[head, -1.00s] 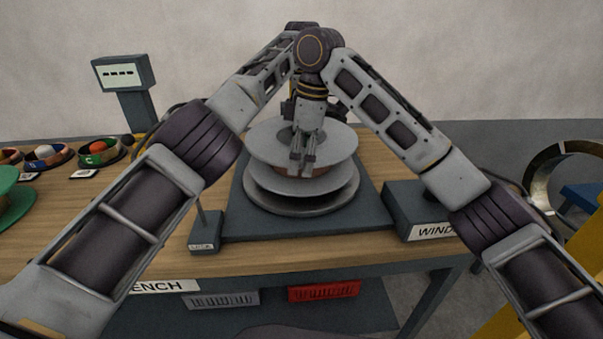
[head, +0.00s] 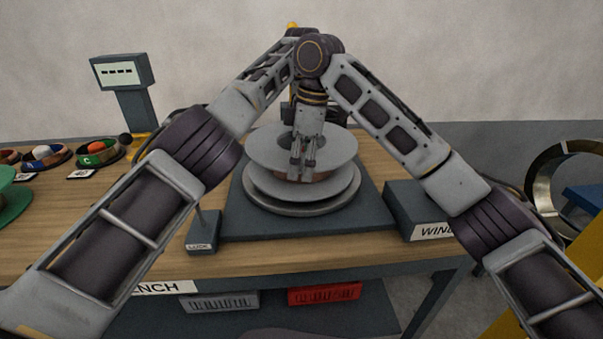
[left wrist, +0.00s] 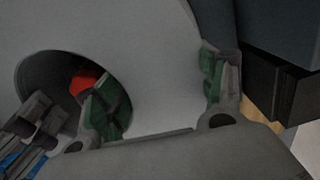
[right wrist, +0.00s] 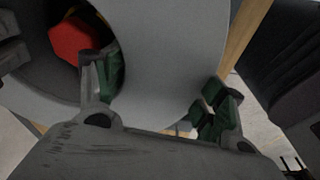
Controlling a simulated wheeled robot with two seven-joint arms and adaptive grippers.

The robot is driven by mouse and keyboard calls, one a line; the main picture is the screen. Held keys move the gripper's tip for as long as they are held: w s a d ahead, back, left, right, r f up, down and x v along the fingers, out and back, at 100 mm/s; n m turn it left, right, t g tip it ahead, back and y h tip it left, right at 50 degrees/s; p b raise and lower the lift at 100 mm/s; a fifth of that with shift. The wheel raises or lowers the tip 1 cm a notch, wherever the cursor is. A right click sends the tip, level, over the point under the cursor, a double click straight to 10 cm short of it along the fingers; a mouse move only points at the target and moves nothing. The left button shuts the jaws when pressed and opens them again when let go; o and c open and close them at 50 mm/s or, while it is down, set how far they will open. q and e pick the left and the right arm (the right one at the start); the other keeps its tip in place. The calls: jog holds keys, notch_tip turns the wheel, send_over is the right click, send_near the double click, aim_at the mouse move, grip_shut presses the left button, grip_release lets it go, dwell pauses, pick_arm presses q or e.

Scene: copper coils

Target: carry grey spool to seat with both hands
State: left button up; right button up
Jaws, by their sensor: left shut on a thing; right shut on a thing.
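The grey spool (head: 264,150), with a little copper-coloured winding under its upper flange, is level over the round grey seat (head: 300,209) on the dark base plate. I cannot tell whether it touches the seat. My right gripper (head: 302,165) is shut on the flange at the spool's central hole; in the right wrist view (right wrist: 160,95) one finger is in the hole and one outside. My left gripper (left wrist: 160,95) grips the flange likewise; in the head view it is mostly hidden. A red part (right wrist: 75,42) shows inside the hole.
A small block labelled LOCK (head: 201,246) with an upright rod stands at the plate's front left. A dark box (head: 415,205) with a cut-off label is at right. Coloured bowls (head: 97,152), a green spool (head: 12,196) and a display post (head: 125,72) are at left.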

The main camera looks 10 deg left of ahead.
pick_arm(q)
jog(key=shift+d+f+b, duration=0.25)
jog(key=shift+f+b, duration=0.2)
jog(key=shift+b, duration=0.05)
pick_arm(e)
jog(key=shift+s+a+f, duration=0.2)
jog(key=shift+a+f, duration=0.05)
jog(key=shift+f, duration=0.2)
pick_arm(q)
jog(key=o, duration=1.7)
jog(key=shift+c, duration=0.2)
pick_arm(e)
jog(key=o, duration=1.7)
jog(key=shift+c, duration=0.2)
pick_arm(q)
jog(key=o, duration=0.4)
jog(key=shift+a, duration=0.1)
jog(key=shift+c, duration=0.2)
pick_arm(e)
jog(key=o, duration=0.4)
jog(key=shift+d, duration=0.1)
pick_arm(q)
jog(key=shift+a, duration=0.1)
pick_arm(e)
jog(key=shift+w+d, duration=0.1)
jog(key=shift+w, duration=0.05)
pick_arm(q)
jog(key=shift+r, duration=0.2)
pick_arm(e)
jog(key=shift+r, duration=0.2)
